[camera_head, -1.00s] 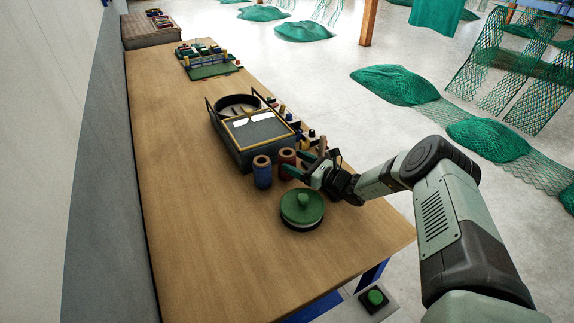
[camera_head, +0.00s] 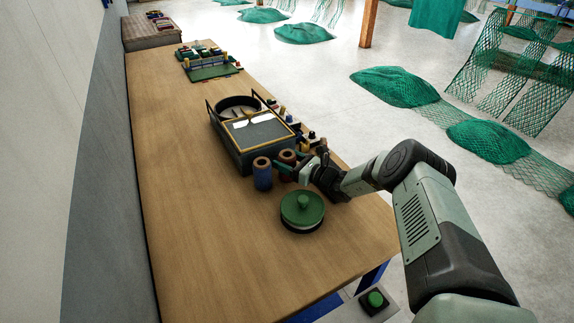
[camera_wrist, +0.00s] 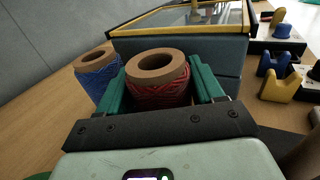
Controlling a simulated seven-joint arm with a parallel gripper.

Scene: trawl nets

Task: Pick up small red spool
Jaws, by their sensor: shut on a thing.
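The small red spool (camera_wrist: 158,84) stands upright between the two green fingers of my gripper (camera_wrist: 161,88) in the wrist view. It has red thread and a tan core with a hole on top. My gripper (camera_head: 287,168) is shut on it. In the head view the red spool (camera_head: 287,160) shows on the table beside the grey box, partly hidden by my fingers. I cannot tell whether its base touches the table.
A blue spool (camera_head: 262,175) stands close on the left, also in the wrist view (camera_wrist: 98,76). A grey box (camera_head: 245,160) with a yellow-framed lid is just behind. A round green-topped container (camera_head: 302,208) stands in front. The table (camera_head: 200,220) is clear at left.

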